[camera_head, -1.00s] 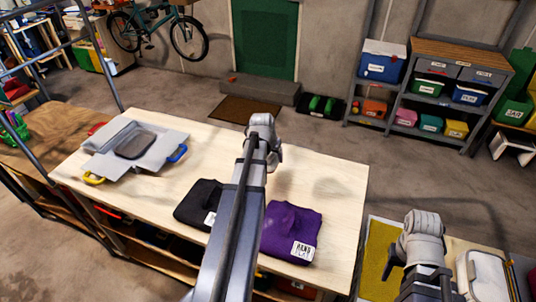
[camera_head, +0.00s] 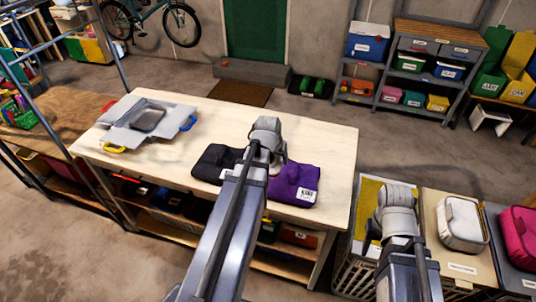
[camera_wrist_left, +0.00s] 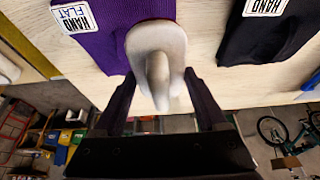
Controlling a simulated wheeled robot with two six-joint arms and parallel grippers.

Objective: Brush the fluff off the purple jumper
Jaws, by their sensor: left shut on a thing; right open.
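The purple jumper (camera_head: 293,186) lies folded on the pale table, with a white label at its front right corner; in the wrist view it shows at the upper left (camera_wrist_left: 105,42). My left gripper (camera_wrist_left: 158,100) is shut on a pale, rounded brush-like thing (camera_wrist_left: 157,45), whose far end overlaps the jumper's edge in that view. I cannot tell whether it touches the cloth. In the head view my left wrist hides those fingers and part of the jumper. My right gripper (camera_head: 369,240) is open, low over the right side. No fluff can be made out.
A folded black garment (camera_head: 213,163) lies left of the jumper. A grey open case (camera_head: 146,121) sits at the table's left. The pale table (camera_head: 330,150) is clear around the jumper's far and right sides.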

